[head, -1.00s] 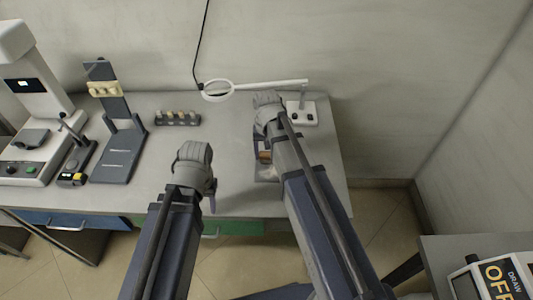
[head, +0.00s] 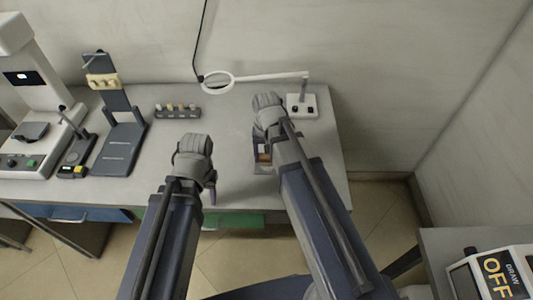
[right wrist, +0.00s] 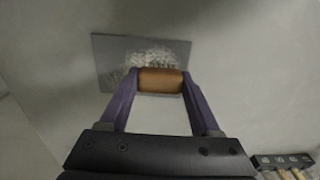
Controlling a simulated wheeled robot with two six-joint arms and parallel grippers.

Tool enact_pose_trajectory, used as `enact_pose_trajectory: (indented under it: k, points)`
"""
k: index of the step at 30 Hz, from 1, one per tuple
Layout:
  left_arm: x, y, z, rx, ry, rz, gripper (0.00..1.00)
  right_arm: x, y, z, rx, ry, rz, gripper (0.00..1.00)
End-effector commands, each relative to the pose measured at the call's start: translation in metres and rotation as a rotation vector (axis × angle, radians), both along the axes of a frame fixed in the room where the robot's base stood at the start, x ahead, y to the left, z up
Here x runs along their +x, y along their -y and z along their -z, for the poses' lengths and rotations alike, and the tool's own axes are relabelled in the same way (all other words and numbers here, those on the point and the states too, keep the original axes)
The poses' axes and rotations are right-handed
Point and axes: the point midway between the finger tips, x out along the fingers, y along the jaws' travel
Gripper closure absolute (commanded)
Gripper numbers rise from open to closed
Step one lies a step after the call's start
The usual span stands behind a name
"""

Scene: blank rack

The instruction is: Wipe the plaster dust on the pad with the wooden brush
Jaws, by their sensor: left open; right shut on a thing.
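A flat grey pad (right wrist: 112,62) lies on the bench, with a whitish patch of plaster dust (right wrist: 148,55) near its middle. My right gripper (right wrist: 160,82) is shut on the wooden brush (right wrist: 160,80), a brown cylinder held crosswise between purple fingers. The brush is over the pad's near part, beside the dust in the right wrist view. Whether its bristles touch the pad is unclear. In the head view the brush (head: 264,152) and pad (head: 262,170) are partly hidden by my right arm. My left gripper (head: 211,192) is open and empty near the bench's front edge.
A ring magnifier on a white stand (head: 302,105) is behind my right gripper. A small rack with several pegs (head: 178,111), a dark stand (head: 118,150) and a microscope-like device (head: 35,140) stand to the left. Bare bench lies between rack and pad.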

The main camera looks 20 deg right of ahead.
Motion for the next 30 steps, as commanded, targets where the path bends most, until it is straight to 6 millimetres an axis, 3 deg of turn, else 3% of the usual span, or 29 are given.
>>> enact_pose_trajectory:
  k: [12,30]
  points:
    - [0.000,0.000,0.002,0.000,0.000,0.000,0.50,-0.032,-0.009,0.002,0.000,0.000,-0.001,0.81]
    - [0.000,0.000,0.004,0.000,0.000,0.000,0.50,-0.035,0.005,0.004,-0.002,-0.001,0.000,0.80]
